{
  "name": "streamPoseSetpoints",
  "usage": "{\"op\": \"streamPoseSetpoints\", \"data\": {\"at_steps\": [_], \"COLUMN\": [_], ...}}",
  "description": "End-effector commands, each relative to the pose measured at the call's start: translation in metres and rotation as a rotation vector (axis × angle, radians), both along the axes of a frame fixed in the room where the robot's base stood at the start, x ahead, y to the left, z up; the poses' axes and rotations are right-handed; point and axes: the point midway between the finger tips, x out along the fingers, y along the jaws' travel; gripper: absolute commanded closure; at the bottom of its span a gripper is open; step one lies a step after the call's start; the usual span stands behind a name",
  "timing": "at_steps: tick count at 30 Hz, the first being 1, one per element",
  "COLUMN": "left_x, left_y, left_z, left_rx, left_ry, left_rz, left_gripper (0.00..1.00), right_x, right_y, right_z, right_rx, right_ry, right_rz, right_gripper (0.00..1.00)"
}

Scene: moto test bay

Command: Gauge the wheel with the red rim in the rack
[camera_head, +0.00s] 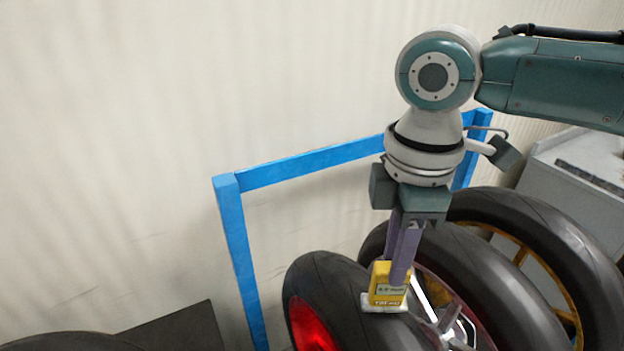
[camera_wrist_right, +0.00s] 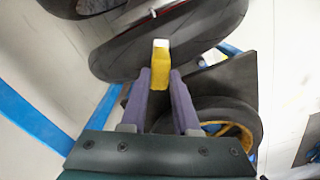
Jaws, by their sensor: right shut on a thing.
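The wheel with the red rim (camera_head: 309,325) stands in the blue rack (camera_head: 310,165), its black tyre (camera_head: 335,285) facing up. My right gripper (camera_head: 397,268) points down and is shut on a yellow gauge (camera_head: 388,288) with a small display and a pale foot. In the head view the gauge's foot overlaps the top of the red-rim wheel's tyre at its right side; I cannot tell whether it touches. In the right wrist view the gauge (camera_wrist_right: 160,66) sits between the purple fingers, in front of a dark tyre (camera_wrist_right: 180,40). My left gripper is not in view.
A wheel with a pale rim (camera_head: 455,320) stands close to the right of the red-rim wheel, and a yellow-rim wheel (camera_head: 560,255) is beyond it. A grey cabinet (camera_head: 575,175) stands at the right. A dark panel (camera_head: 175,328) lies low at the left. The pale wall is behind the rack.

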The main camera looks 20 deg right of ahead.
Motion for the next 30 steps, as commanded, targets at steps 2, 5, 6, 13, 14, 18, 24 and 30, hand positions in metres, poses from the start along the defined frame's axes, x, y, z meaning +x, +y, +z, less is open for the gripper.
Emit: {"op": "streamPoseSetpoints", "data": {"at_steps": [2,5,6,13,14,18,24,30], "left_x": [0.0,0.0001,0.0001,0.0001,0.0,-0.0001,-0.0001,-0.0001], "left_y": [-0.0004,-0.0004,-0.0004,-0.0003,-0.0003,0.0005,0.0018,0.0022], "left_z": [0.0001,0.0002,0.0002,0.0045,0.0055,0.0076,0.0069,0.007], "left_rx": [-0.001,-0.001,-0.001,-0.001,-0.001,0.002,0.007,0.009], "left_ry": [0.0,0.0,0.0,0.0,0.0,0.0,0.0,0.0], "left_rz": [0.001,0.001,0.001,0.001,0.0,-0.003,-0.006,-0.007], "left_gripper": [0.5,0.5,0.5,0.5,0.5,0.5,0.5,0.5], "right_x": [0.0,0.0001,0.0001,0.0001,0.0002,0.0004,0.0004,0.0003], "right_y": [0.0001,0.0002,0.0002,0.0002,0.0001,0.0001,0.0001,0.0001], "right_z": [0.0002,0.0002,0.0002,0.0015,0.0016,0.001,0.0001,0.0002], "right_rx": [0.0,0.0,0.0,0.001,0.001,0.0,0.0,0.0], "right_ry": [0.0,0.0,0.0,0.0,0.0,-0.001,-0.001,-0.001], "right_rz": [0.0,0.0,0.0,-0.001,-0.001,-0.001,-0.001,-0.001], "right_gripper": [1.0,1.0,1.0,1.0,1.0,1.0,1.0,1.0]}}
